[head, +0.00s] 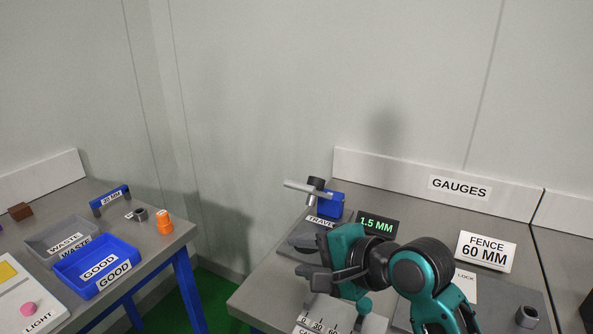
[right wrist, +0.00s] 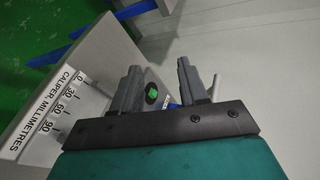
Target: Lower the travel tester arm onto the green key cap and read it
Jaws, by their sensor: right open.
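The travel tester (head: 330,204) stands on the gauges table, with a blue body, a dark knob and a grey arm (head: 300,187) that sticks out to the left, raised above its base. Its display (head: 377,224) reads 1.5 MM in green. The green key cap (right wrist: 152,95) shows in the right wrist view on a dark round piece, seen between my fingers; in the head view I cannot see it. My right gripper (head: 305,257) is open and empty, in front of the tester and apart from its arm. My left gripper is out of view.
A caliper scale (head: 318,326) lies in front of my right gripper. A FENCE 60 MM sign (head: 486,252) and a LOCK plate stand to the right. A separate table at left holds a blue GOOD bin (head: 98,265), a grey WASTE bin (head: 62,238) and an orange piece (head: 164,223).

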